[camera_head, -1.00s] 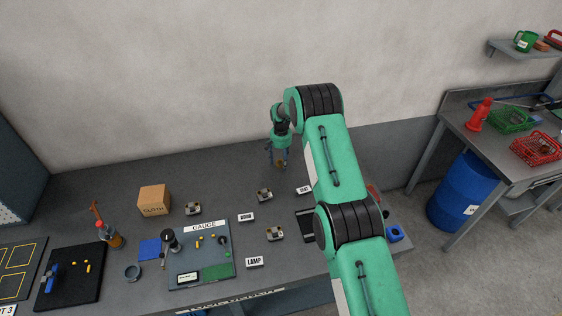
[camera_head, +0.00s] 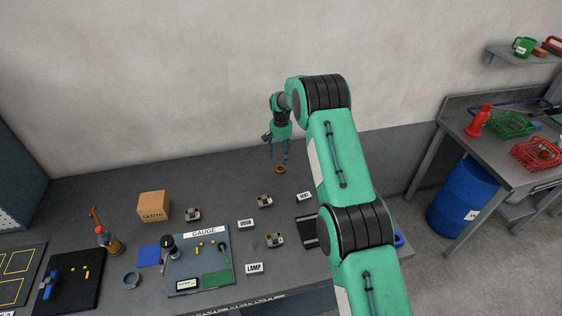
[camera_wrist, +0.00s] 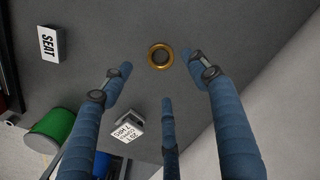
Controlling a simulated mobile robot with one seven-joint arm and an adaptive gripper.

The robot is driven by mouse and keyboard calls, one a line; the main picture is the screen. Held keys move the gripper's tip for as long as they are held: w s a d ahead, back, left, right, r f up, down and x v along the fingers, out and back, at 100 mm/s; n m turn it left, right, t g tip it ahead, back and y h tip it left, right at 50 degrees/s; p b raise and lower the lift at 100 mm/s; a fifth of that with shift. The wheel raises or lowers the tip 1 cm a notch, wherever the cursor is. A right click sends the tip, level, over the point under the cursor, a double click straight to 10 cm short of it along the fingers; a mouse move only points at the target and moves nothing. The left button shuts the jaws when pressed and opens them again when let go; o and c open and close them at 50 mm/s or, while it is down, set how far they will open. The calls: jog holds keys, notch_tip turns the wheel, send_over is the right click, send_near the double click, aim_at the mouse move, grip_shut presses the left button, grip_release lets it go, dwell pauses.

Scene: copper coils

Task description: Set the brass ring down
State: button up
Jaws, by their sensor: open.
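The brass ring (camera_head: 280,170) lies flat on the grey bench near its back, towards the wall. It also shows in the wrist view (camera_wrist: 160,56) as a golden ring with a dark centre. My gripper (camera_head: 278,156) is above the ring, pointing down, with its fingers spread and empty. In the wrist view my blue fingers (camera_wrist: 165,85) are apart, and the ring is visible beyond their tips, touched by none of them.
A LAMP sign (camera_head: 254,268), gauge board (camera_head: 180,283) and cardboard box (camera_head: 153,206) are further left and forward.

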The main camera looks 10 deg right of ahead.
jog(key=shift+r, duration=2)
jog(key=s+a+r+n+t, duration=0.1)
jog(key=s+r, duration=0.3)
jog(key=r, duration=0.7)
jog(key=s+r, duration=0.5)
jog(key=r, duration=0.6)
jog(key=s+a+r+n+t, duration=0.1)
jog(key=s+r+t, duration=0.1)
jog(key=s+r, duration=1.2)
jog(key=s+a+r+n+t, duration=0.1)
jog(key=s+r, duration=0.3)
jog(key=s, duration=0.5)
jog(key=s+r, duration=0.4)
jog(key=s, duration=0.6)
jog(key=s+f, duration=0.2)
jog(key=s, duration=0.8)
jog(key=s+f+n+t, duration=0.1)
jog(key=s, duration=1)
jog(key=shift+a+f+n+t, duration=0.3)
jog(key=shift+f, duration=0.1)
